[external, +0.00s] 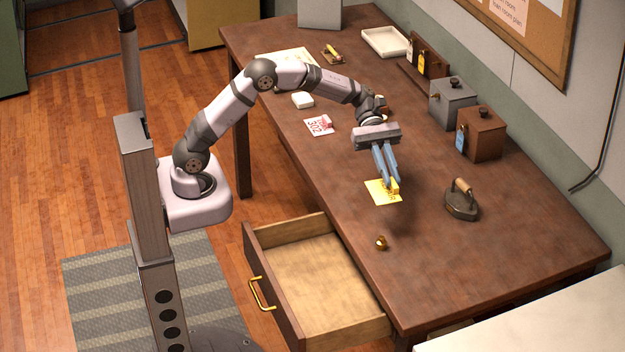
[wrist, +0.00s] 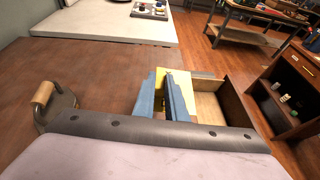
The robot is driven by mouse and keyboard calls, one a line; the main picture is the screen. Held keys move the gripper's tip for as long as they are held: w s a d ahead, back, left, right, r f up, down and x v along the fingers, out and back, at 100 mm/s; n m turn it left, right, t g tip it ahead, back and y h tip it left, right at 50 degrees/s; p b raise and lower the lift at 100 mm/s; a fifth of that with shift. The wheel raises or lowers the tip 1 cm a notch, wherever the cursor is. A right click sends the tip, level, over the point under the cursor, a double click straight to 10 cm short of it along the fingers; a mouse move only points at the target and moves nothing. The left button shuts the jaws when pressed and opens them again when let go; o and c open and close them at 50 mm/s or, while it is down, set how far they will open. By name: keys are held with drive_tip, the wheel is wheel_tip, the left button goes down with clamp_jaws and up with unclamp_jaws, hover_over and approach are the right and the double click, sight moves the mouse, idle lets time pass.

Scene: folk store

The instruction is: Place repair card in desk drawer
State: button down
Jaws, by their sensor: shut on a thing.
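The yellow repair card (external: 381,194) has a raised yellow tab and is at the middle of the desk (external: 480,260). My gripper (external: 392,184) points down with its blue fingers shut on the card's tab. Whether the card touches the desk top or is just above it, I cannot tell. In the wrist view the yellow card (wrist: 178,80) shows between and behind the blue fingers (wrist: 165,100). The desk drawer (external: 315,280) is pulled open at the front and looks empty inside. Its open box also shows in the wrist view (wrist: 208,105), right of the fingers.
A small brass knob (external: 380,242) lies between card and drawer. An iron (external: 461,200) stands to the right. A white-and-red card (external: 319,125) lies to the left. A brown box (external: 482,133), a grey box (external: 452,102) and a white tray (external: 385,42) line the back.

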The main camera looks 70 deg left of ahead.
drive_tip(key=s+d+m+g+b, duration=0.1)
drive_tip(key=s+d+g+b, duration=0.1)
drive_tip(key=s+d, duration=0.65)
drive_tip(key=s+d+m+g+b, duration=0.15)
drive_tip(key=s+d, duration=0.35)
drive_tip(key=s, duration=0.6)
drive_tip(key=s+a+f+n+t, duration=0.1)
drive_tip(key=a+f+n+t, duration=0.2)
drive_tip(key=f, duration=0.6)
drive_tip(key=shift+s+f+t, duration=0.2)
drive_tip(key=shift+f+t, duration=0.1)
drive_tip(key=shift+t, duration=0.55)
drive_tip(key=shift+f+n, duration=0.1)
drive_tip(key=shift+n, duration=0.15)
wheel_tip(320, 180, down, 14)
drive_tip(key=shift+r+b, duration=0.25)
drive_tip(key=shift+b, duration=0.6)
